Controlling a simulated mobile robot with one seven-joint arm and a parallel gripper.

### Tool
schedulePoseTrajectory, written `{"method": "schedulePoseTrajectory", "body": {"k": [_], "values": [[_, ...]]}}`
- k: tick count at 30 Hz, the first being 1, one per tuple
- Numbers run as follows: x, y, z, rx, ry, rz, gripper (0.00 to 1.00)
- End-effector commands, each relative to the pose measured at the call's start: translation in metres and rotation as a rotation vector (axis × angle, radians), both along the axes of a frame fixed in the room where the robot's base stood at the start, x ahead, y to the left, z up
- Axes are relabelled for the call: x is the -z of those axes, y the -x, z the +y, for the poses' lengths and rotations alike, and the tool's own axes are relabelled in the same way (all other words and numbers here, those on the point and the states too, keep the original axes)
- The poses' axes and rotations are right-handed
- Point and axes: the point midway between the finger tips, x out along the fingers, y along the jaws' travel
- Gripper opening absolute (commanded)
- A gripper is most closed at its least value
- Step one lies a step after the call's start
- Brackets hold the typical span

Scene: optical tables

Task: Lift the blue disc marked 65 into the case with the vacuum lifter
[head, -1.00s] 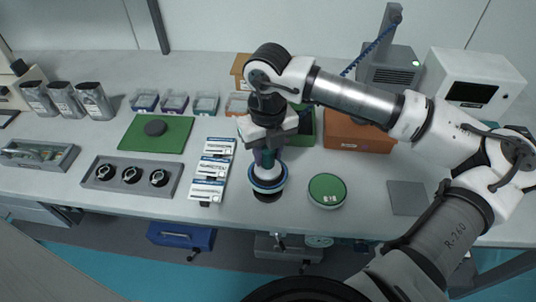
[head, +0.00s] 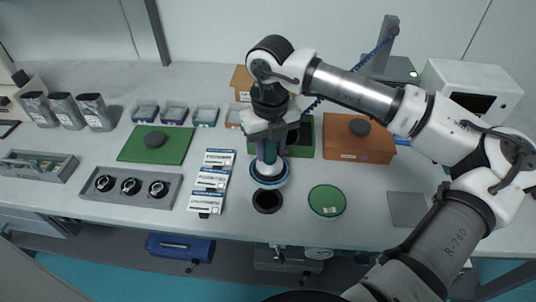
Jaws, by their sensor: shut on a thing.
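My gripper (head: 276,129) is shut on the vacuum lifter (head: 270,151), whose purple and teal body points down. At its lower end hangs a round disc with a blue rim (head: 269,181); the lifter hides its middle, and I cannot read a number on it. The disc appears raised, behind a black round holder (head: 267,201) whose dark top is now bare. An open green case (head: 303,145) with a dark inside stands behind and to the right, partly hidden by my gripper. A brown box (head: 358,146) with a dark knob on top stands beside it.
A green round piece (head: 327,201) lies right of the holder. White labelled packets (head: 210,181) and a grey tray with dark rings (head: 131,187) lie left. A green mat (head: 157,145) and small bins (head: 174,114) are farther back. A grey plate (head: 407,209) lies right.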

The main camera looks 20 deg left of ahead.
Motion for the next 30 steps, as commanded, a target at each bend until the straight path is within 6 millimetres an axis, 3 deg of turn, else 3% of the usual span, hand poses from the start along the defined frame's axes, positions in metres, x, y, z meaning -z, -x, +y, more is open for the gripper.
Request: {"method": "schedulePoseTrajectory", "body": {"k": [30], "values": [[-0.001, -0.101, 0.021, 0.001, -0.001, -0.001, 0.03]]}}
